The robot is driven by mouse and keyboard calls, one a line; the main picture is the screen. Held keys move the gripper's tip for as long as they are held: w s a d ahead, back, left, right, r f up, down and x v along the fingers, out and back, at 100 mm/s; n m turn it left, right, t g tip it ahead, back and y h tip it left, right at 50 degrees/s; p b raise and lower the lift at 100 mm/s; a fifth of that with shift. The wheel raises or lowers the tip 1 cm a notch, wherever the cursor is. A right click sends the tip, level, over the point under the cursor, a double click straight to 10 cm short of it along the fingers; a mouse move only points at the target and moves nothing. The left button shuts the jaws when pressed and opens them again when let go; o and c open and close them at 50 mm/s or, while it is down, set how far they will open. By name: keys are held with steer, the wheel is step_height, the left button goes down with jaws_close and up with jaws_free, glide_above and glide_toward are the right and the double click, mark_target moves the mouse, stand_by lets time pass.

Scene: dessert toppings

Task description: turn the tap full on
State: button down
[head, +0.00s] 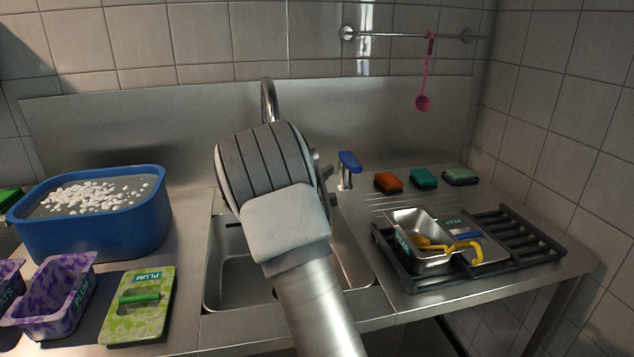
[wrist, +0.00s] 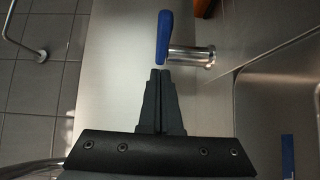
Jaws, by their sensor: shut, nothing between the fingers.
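The tap's blue lever (head: 349,160) sits on a short metal post right of the curved spout (head: 267,95), behind the sink (head: 225,265). In the wrist view the blue lever (wrist: 164,38) shows from close by, with its metal post (wrist: 190,57) to the right. My gripper (wrist: 160,73) is shut and empty, its fingertips just short of the lever's near end. I cannot tell whether they touch it. In the head view my wrist hides the fingers and part of the sink. No water stream is visible.
Right are sponges (head: 424,178) and a black rack (head: 520,240) bearing a metal pan (head: 418,232). A rail (head: 400,35) runs along the back wall.

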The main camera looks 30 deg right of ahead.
mark_target(348, 166)
steer(key=shift+s+d, duration=0.2)
steer(key=shift+d, duration=0.85)
steer(key=shift+s+d, duration=0.15)
steer(key=shift+d, duration=0.85)
steer(key=shift+s+d+f+b, duration=0.1)
steer(key=shift+b, duration=0.3)
